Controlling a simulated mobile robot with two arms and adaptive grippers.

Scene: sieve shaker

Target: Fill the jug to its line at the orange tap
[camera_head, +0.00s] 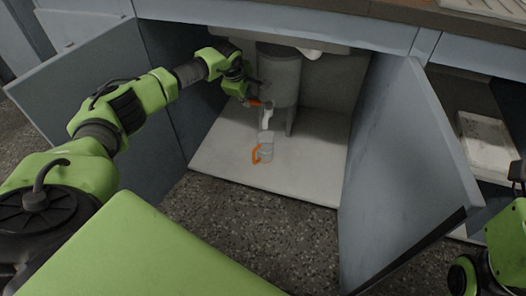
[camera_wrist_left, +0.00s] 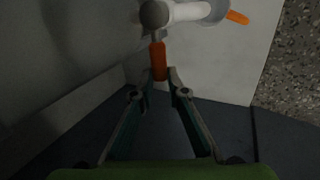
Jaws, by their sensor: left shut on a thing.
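The orange tap lever (camera_head: 255,103) is inside the open cabinet, below a grey cylinder, with a white spout (camera_head: 267,119) beside it. My left gripper (camera_head: 247,97) is at the lever; in the left wrist view its fingertips (camera_wrist_left: 160,84) are shut on the lever's end (camera_wrist_left: 158,60). A clear jug (camera_head: 267,148) with an orange handle (camera_head: 256,155) stands upright on the cabinet floor below the spout. The jug shows partly at the top of the left wrist view (camera_wrist_left: 217,13). Its line and any water level are too small to tell.
Open cabinet doors stand at the left (camera_head: 85,80) and right (camera_head: 402,165) of the opening. The pale cabinet floor (camera_head: 315,180) is clear around the jug. A white tray (camera_head: 487,140) lies in the cabinet at right. Only part of my right arm shows at the right edge.

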